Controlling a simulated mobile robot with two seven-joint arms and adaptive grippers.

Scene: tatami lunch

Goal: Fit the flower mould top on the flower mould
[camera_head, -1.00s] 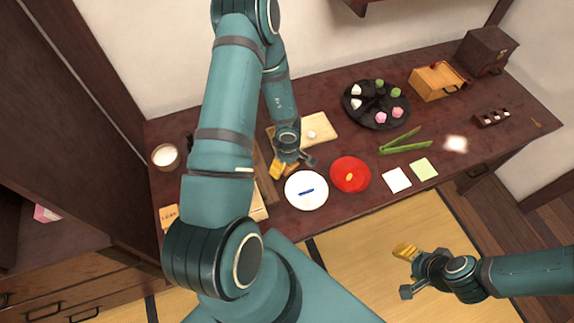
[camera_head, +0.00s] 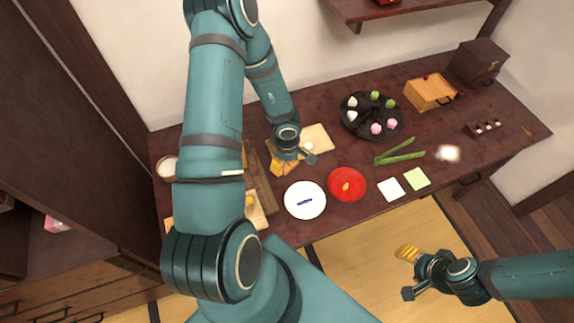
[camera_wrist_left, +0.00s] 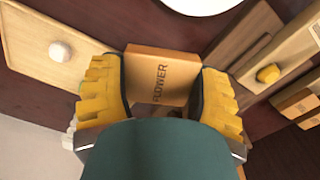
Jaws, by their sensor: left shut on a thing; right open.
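My left gripper (camera_wrist_left: 162,98) is shut on a wooden block marked FLOWER (camera_wrist_left: 160,72), which looks like the flower mould top. In the head view the left gripper (camera_head: 291,160) is over the table behind the white plate, near the pale board, and largely hides the block. A wooden mould board (camera_wrist_left: 254,84) with a yellow ball (camera_wrist_left: 268,74) lies to the right in the wrist view, apart from the held block; I cannot tell if it is the flower mould. My right gripper (camera_head: 408,272) is open and empty, in front of the table.
A pale board (camera_wrist_left: 40,75) with a white ball (camera_wrist_left: 61,52) lies beside the left gripper. A white plate (camera_head: 305,212), a red plate (camera_head: 347,196), green tongs (camera_head: 400,154) and a black sweets tray (camera_head: 350,123) stand to the right. Other wooden blocks (camera_wrist_left: 297,103) lie nearby.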

